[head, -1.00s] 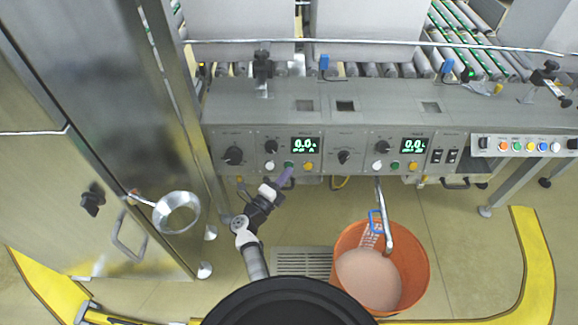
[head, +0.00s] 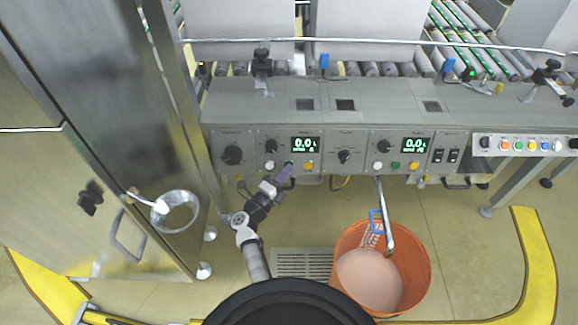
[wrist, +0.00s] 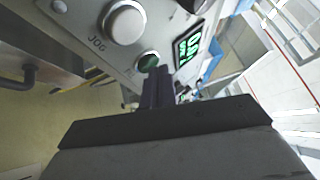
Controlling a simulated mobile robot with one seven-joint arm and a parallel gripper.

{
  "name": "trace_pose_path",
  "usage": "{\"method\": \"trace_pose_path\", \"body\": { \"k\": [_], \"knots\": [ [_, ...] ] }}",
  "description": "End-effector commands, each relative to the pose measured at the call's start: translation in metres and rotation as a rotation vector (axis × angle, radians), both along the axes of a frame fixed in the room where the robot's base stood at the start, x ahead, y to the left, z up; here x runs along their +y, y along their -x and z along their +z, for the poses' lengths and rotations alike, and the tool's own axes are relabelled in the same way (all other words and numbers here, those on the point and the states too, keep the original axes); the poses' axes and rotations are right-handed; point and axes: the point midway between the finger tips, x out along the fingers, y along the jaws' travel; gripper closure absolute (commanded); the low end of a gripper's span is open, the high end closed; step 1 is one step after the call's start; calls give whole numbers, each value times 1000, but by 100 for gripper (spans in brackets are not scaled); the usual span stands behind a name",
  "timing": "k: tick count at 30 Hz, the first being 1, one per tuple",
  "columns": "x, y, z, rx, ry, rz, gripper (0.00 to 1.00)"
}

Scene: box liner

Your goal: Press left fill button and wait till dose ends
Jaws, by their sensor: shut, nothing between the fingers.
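The left fill panel has a green button (head: 288,164) between a white button (head: 269,166) and a yellow one (head: 308,166), under a display (head: 305,144) reading 0.0. My gripper (head: 284,175) is shut and empty, its purple-grey fingertips at the lower edge of the green button. In the wrist view the green button (wrist: 148,62) sits just beyond the fingertips (wrist: 158,76), next to a large white button (wrist: 124,22) marked JOG. I cannot tell whether the tips touch the green button. The left display also shows in the wrist view (wrist: 189,47).
A second panel to the right has its own display (head: 414,144) reading 0.0 and green button (head: 396,165). An orange bucket (head: 425,270) with pinkish contents stands under a metal spout (head: 387,220).

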Motion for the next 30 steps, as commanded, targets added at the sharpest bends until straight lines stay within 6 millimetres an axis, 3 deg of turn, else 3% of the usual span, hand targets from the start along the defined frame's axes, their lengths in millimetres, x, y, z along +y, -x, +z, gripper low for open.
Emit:
{"method": "trace_pose_path", "body": {
  "k": [18, 30],
  "knots": [
    [0, -3, -1, 0, 0, 1, 100],
    [0, 11, 5, 0, 0, 1, 100]
  ]
}}
